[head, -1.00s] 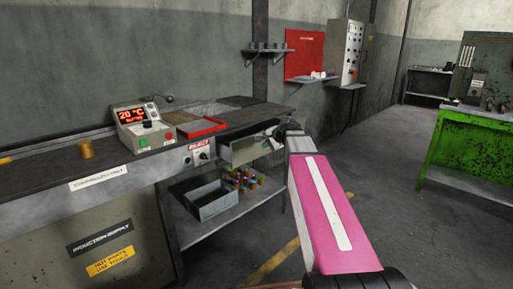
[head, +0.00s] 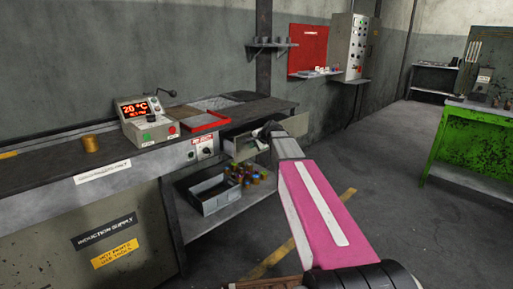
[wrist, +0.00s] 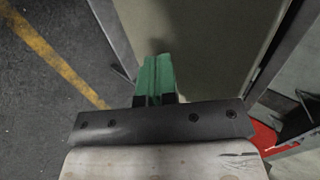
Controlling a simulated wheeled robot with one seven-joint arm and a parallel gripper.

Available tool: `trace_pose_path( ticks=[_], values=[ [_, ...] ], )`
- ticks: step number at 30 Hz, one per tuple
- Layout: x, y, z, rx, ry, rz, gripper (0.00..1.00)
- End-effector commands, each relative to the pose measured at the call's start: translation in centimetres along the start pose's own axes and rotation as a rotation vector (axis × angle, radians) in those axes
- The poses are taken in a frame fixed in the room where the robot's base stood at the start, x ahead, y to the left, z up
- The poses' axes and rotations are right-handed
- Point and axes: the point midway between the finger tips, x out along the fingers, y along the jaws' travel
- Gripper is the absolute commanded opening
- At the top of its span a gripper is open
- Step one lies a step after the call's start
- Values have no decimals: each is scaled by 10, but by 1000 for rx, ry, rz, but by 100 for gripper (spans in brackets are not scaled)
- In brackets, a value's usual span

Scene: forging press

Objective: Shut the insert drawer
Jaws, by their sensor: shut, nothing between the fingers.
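The insert drawer (head: 240,147) stands partly open under the right part of the workbench, below the red tray. Part of its inside shows in the head view. My gripper (head: 268,130) is at the drawer's outer end, and my pink arm reaches up to it from the lower right. In the wrist view my green fingertips (wrist: 157,78) are together and empty, in front of a large beige panel. I cannot tell whether they touch it. My wrist and gripper hide part of the drawer front in the head view.
The workbench (head: 60,168) carries a temperature control box (head: 148,122), a brass cylinder (head: 91,144) and a red tray (head: 203,122). A grey bin (head: 215,196) and several coloured pieces sit on the lower shelf. A green table (head: 465,150) stands right; floor between is clear.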

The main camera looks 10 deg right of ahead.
Motion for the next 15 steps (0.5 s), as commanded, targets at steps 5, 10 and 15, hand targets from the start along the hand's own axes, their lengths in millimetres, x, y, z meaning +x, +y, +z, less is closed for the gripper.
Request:
trace_pose_path(
  ticks=[5,10,15],
  values=[
    [0,0,0,0,0,0,0],
    [1,-2,0,0,0,0,0],
    [18,-17,-2,-2,0,0,0]
  ],
)
